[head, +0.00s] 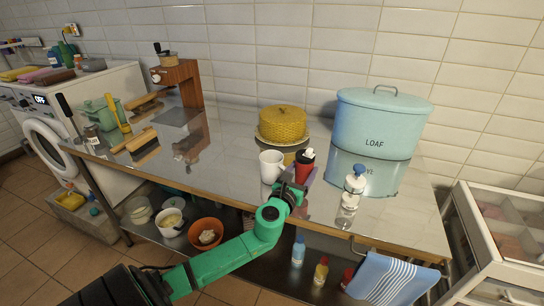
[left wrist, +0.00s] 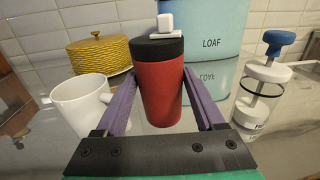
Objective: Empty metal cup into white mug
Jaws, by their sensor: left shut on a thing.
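A red cup (head: 304,172) with a black top is upright on or just above the steel table; I cannot tell which. It also shows in the left wrist view (left wrist: 159,88), with a small white block on its top. No plainly bare-metal cup shows. My left gripper (head: 299,184) has its purple fingers on either side of the red cup, shut on it. The white mug (head: 270,167) stands upright just left of the cup, its handle towards it. In the left wrist view the mug (left wrist: 80,108) is left of the fingers; its contents are hidden. My right gripper is out of view.
A yellow-lidded dish (head: 282,123) and a blue LOAF bin (head: 375,130) stand behind. A white pump-like jar with a blue knob (head: 353,186) stands to the right. Brushes (head: 146,148) and a wooden coffee grinder (head: 178,82) are at left. The table left of the mug is clear.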

